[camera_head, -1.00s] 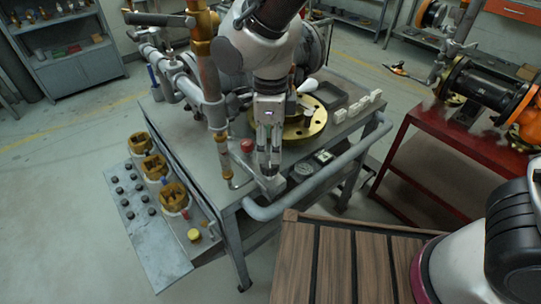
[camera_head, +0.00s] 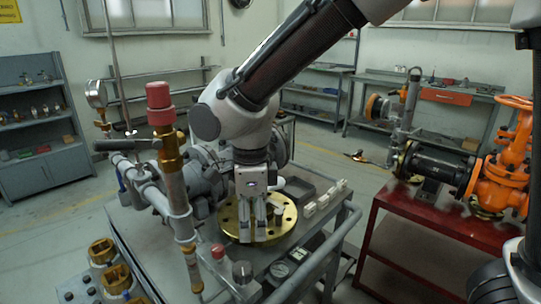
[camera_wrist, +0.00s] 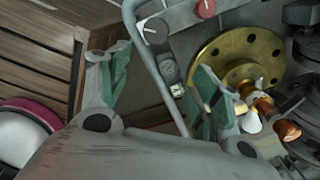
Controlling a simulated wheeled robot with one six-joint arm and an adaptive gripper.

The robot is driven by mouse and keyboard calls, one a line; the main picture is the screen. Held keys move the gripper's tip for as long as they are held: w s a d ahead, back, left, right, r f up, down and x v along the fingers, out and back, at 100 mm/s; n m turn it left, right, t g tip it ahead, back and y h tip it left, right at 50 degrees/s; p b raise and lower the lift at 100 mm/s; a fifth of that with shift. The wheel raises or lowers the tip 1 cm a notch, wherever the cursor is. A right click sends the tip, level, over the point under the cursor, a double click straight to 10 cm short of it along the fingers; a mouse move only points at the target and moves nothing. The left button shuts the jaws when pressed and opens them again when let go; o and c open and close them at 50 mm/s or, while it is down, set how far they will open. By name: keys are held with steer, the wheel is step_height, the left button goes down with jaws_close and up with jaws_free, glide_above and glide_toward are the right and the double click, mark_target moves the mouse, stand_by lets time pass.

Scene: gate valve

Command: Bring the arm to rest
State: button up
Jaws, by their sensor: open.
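My gripper (camera_head: 253,222) hangs pointing down in front of the brass flange (camera_head: 285,218) on the grey workbench in the head view. In the wrist view my gripper (camera_wrist: 160,100) has its two green-padded fingers wide apart with nothing between them. The brass flange (camera_wrist: 262,60) lies beyond the right finger there, with a brass and copper fitting (camera_wrist: 270,112) and a white knob-like part near it. My arm reaches in from the upper right of the head view.
A copper and grey pipe assembly with a red cap (camera_head: 160,95) and a gauge (camera_head: 96,94) stands just left of my arm. A grey rail (camera_head: 320,255) runs along the bench front. A red table (camera_head: 425,225) bears an orange valve (camera_head: 505,175) at right.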

steer(key=w+d+r+n+t, duration=0.1)
steer(key=w+d+r+n, duration=0.15)
steer(key=d, duration=0.45)
steer(key=w+d+r+n+y, duration=0.1)
steer(key=w+d+r+n, duration=0.15)
steer(key=d, duration=0.55)
steer(key=w+d+r+n+t, duration=0.1)
steer(key=d+r+n, duration=0.1)
steer(key=d+r, duration=0.35)
steer(key=s+d+n+t, duration=0.1)
steer(key=s+d+n, duration=0.3)
steer(key=d, duration=0.7)
steer(key=s+d+n+t+h, duration=0.1)
steer(key=s+d+n, duration=0.4)
steer(key=d, duration=0.6)
steer(key=shift+s+r, duration=0.45)
steer(key=shift+s, duration=0.5)
stand_by(0.5)
